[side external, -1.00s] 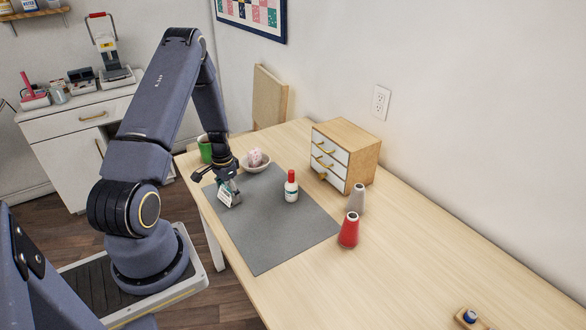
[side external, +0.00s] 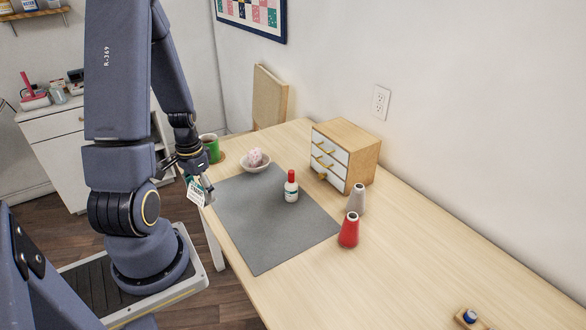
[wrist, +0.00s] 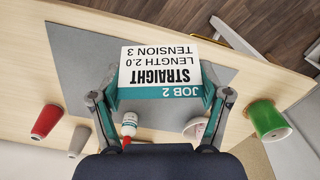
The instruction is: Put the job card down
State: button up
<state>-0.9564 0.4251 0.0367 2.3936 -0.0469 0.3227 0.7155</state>
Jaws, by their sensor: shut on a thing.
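The job card (wrist: 160,70) is white with a teal band reading "JOB 2" and black print "STRAIGHT LENGTH 2.0 TENSION 3", upside down in the wrist view. My gripper (wrist: 163,97) is shut on it, one finger at each side. In the side external view, the card (side external: 195,194) hangs tilted from my gripper (side external: 202,188) at the table's left edge, just beside the grey mat's far-left corner. I cannot tell there whether the card touches the table.
A grey mat (side external: 270,225) lies on the table, with a red-capped white bottle (side external: 291,190) on it. A bowl with a pink item (side external: 256,161), a green spool (side external: 211,148), a small drawer cabinet (side external: 345,156), a red cone (side external: 348,230) and a grey cone (side external: 357,199) stand around. The mat's front is bare.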

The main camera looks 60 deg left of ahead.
jog(key=w+d+f, duration=0.2)
jog(key=w+d, duration=0.3)
jog(key=w, duration=0.3)
jog(key=m, duration=0.3)
send_over(270, 248)
notch_tip(270, 248, down, 3)
jog(key=shift+m, duration=0.3)
notch_tip(270, 248, down, 7)
jog(key=shift+f, duration=0.1)
jog(key=shift+w+f, duration=0.1)
jog(key=shift+f, duration=0.2)
jog(key=shift+f, duration=0.1)
jog(key=o, duration=0.7)
